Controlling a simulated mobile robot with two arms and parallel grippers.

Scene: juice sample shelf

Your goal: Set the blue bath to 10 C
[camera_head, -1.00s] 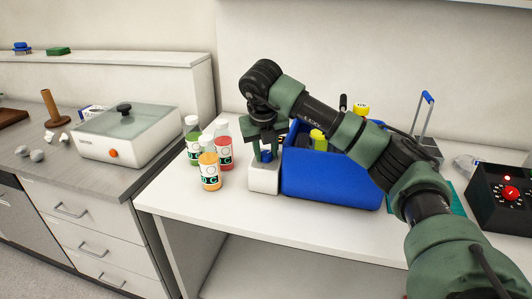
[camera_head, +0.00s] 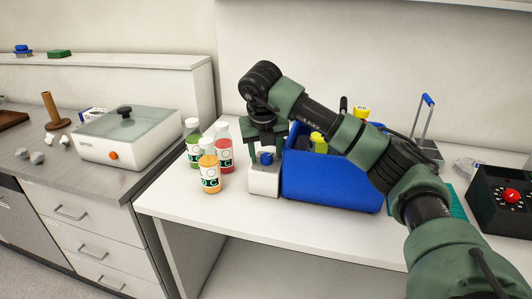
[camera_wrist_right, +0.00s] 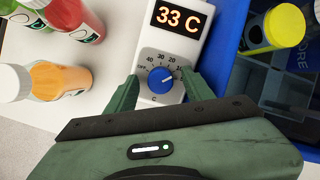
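The blue bath (camera_head: 330,185) stands on the white bench, with a white control unit (camera_head: 264,182) at its left side. The unit has a blue knob (camera_wrist_right: 160,80), which also shows in the head view (camera_head: 266,158). Its display (camera_wrist_right: 180,18) reads 33 C in orange. The knob's white mark points right, towards the low end of the printed scale. My right gripper (camera_wrist_right: 158,98) is open, with one finger on each side of the knob and a gap to it; it hangs just above the unit in the head view (camera_head: 267,140). My left gripper is not in view.
Juice bottles with green, red and orange contents (camera_head: 210,172) stand close left of the unit. Yellow-capped bottles (camera_wrist_right: 285,25) are in the bath. A black box with a red knob (camera_head: 508,196) is at the right. A glass-lidded white box (camera_head: 128,135) is on the left counter.

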